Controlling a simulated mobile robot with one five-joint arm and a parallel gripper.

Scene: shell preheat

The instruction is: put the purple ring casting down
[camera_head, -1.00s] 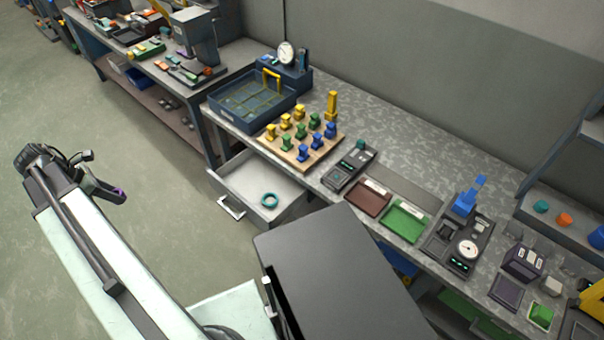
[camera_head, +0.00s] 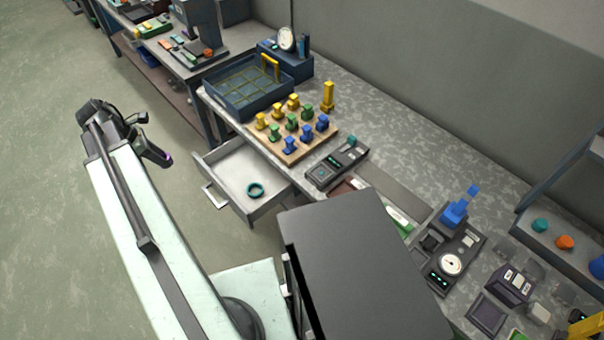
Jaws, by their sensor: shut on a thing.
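My gripper (camera_head: 158,152) is at the far end of my raised arm, at the left of the view, out over the floor and left of the open drawer. A small bit of purple, the ring casting (camera_head: 167,158), shows at its tip. The jaws hide most of the casting. My gripper is shut on it and holds it clear of any surface.
An open drawer (camera_head: 229,168) under the bench holds a teal ring (camera_head: 255,190). The bench (camera_head: 440,165) carries a blue tray (camera_head: 246,113), a board (camera_head: 293,153) of coloured pegs and several gauges. Open floor (camera_head: 60,200) lies at the left.

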